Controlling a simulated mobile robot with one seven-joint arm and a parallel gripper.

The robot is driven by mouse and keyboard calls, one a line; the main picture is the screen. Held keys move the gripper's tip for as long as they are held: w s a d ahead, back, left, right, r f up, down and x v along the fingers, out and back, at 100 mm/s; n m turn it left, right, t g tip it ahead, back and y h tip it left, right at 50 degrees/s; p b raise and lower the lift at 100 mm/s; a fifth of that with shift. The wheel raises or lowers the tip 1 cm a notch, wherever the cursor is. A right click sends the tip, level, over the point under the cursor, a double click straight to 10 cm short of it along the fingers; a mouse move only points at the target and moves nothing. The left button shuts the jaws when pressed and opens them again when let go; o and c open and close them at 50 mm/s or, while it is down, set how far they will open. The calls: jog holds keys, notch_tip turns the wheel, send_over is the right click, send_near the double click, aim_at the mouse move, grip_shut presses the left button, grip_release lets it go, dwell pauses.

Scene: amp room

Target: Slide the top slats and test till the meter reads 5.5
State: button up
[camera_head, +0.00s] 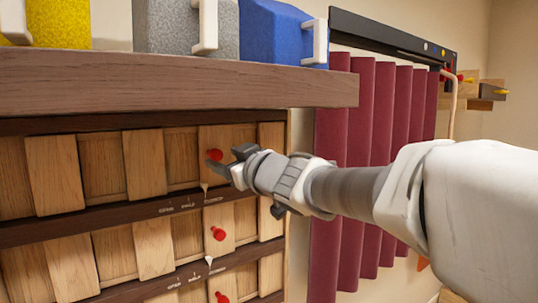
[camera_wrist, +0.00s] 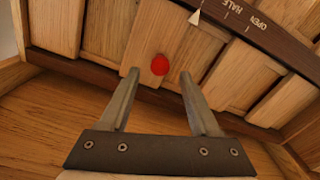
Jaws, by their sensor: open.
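The top row of wooden slats (camera_head: 144,163) has a red knob (camera_head: 214,155) on its right-hand slat. A white pointer (camera_head: 205,188) hangs below that slat, near the right-hand mark of the label strip (camera_head: 183,204). My gripper (camera_head: 229,162) is at the knob from the right. In the wrist view, the red knob (camera_wrist: 160,65) lies between the tips of my open gripper (camera_wrist: 159,76), with gaps on both sides. The wrist view is turned over, so the OPEN and HALF labels (camera_wrist: 245,15) appear inverted. No meter reading is legible.
Lower slat rows have their own red knobs (camera_head: 218,233). A thick wooden shelf (camera_head: 170,83) juts out above, carrying yellow, grey and blue (camera_head: 283,33) blocks with white handles. Dark red pleats (camera_head: 370,120) hang right, behind my arm, below a black panel (camera_head: 395,38) with small coloured dots.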

aim_at(218, 155)
jog(key=shift+x, duration=2.8)
grip_shut()
